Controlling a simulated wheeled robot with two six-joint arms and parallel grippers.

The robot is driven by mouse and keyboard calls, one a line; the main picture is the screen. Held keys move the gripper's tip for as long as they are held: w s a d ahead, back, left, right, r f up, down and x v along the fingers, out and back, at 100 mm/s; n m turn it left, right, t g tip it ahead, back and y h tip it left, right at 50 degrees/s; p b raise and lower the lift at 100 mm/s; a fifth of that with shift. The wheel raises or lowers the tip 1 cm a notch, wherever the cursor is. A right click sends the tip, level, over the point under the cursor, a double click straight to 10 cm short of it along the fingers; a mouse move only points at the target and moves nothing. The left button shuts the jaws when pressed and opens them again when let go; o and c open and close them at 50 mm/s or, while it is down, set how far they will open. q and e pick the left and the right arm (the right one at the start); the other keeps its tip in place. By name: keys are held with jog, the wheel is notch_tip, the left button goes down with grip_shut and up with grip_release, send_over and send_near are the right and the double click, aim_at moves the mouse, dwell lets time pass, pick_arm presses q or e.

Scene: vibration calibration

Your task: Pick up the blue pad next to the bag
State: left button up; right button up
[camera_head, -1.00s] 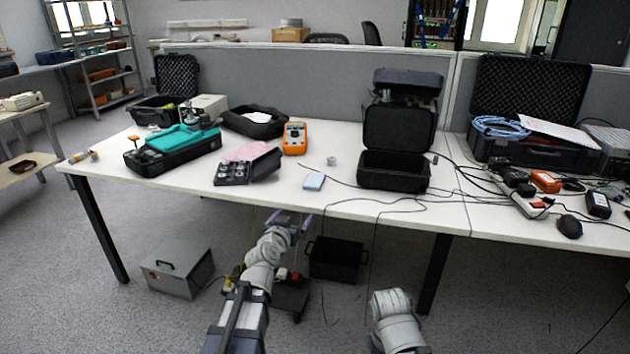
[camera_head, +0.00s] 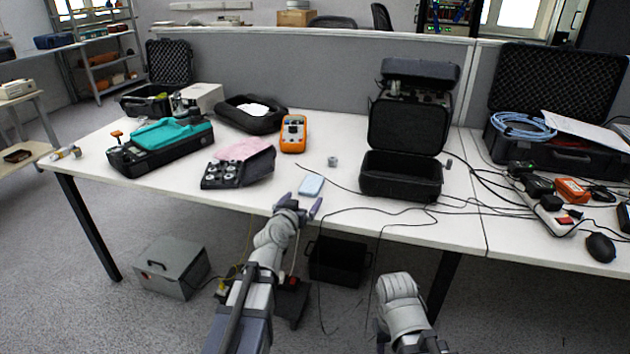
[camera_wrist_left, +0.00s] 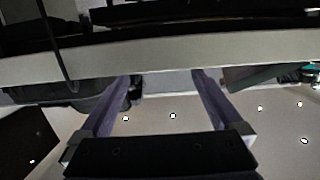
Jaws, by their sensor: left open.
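The small light-blue pad (camera_head: 311,185) lies flat near the front edge of the white table (camera_head: 360,213). A soft black bag (camera_head: 236,122) with something white in it lies farther back and left. My left gripper (camera_head: 300,205) is open and empty at the table's front edge, just in front of the pad and apart from it. In the left wrist view its two fingers (camera_wrist_left: 163,85) stand apart; a pale grey-blue patch shows between them, and I cannot tell whether it is the pad. My right arm shows at lower right, but its gripper is out of view.
An open black case (camera_head: 401,177) stands right of the pad, with black cables running near it. A black box of round parts (camera_head: 238,170) with pink cloth lies to the left, and an orange meter (camera_head: 293,135) behind. A small grey piece (camera_head: 333,161) lies nearby.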

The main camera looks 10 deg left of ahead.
aim_at(312, 183)
pick_arm(q)
jog(key=shift+w, duration=0.35)
pick_arm(e)
jog(key=shift+w, duration=0.3)
pick_arm(q)
jog(key=shift+w+f, duration=0.2)
jog(key=shift+w, duration=1.15)
jog(key=shift+w+r, duration=0.1)
jog(key=shift+w, duration=0.35)
jog(key=w, duration=0.4)
jog(key=shift+w, duration=0.15)
pick_arm(e)
jog(key=shift+f, duration=0.2)
pick_arm(q)
jog(key=shift+c, duration=0.2)
jog(key=c, duration=1.2)
